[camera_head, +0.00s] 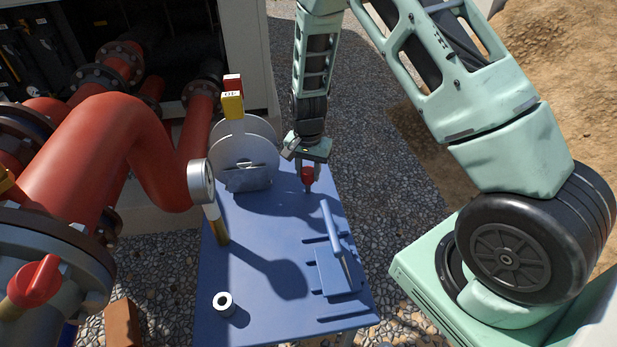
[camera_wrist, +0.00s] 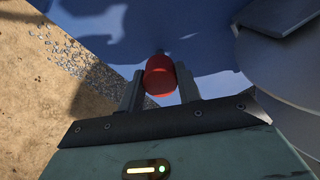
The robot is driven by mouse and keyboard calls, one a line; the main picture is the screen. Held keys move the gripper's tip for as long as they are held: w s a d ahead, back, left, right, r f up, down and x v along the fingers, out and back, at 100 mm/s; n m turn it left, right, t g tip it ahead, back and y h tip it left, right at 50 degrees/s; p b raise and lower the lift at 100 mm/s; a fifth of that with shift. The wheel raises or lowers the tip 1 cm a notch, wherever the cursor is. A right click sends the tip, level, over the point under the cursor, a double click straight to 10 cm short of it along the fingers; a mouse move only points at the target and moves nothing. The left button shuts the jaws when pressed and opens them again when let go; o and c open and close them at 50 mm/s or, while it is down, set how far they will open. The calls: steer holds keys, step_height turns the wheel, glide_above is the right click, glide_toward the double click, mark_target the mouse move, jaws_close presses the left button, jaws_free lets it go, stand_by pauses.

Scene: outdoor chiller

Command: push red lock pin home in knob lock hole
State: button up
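My gripper (camera_head: 308,174) points down over the back right of the blue table, right of the grey discs. Its two fingers are shut on a red pin (camera_head: 308,179), which hangs upright with a thin tip below. In the wrist view the red pin head (camera_wrist: 160,75) sits between both fingertips (camera_wrist: 160,88), its dark shank pointing away toward the blue surface. I cannot tell whether the tip touches the table. The grey round discs (camera_head: 236,158), topped by a yellow tag (camera_head: 232,104), stand upright on the table. I cannot make out a lock hole.
Large red pipes (camera_head: 90,130) crowd the left. Gravel lies open right of the table.

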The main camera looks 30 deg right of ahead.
jaws_close()
steer(key=shift+r+p, duration=2.7)
steer(key=shift+r, duration=0.8)
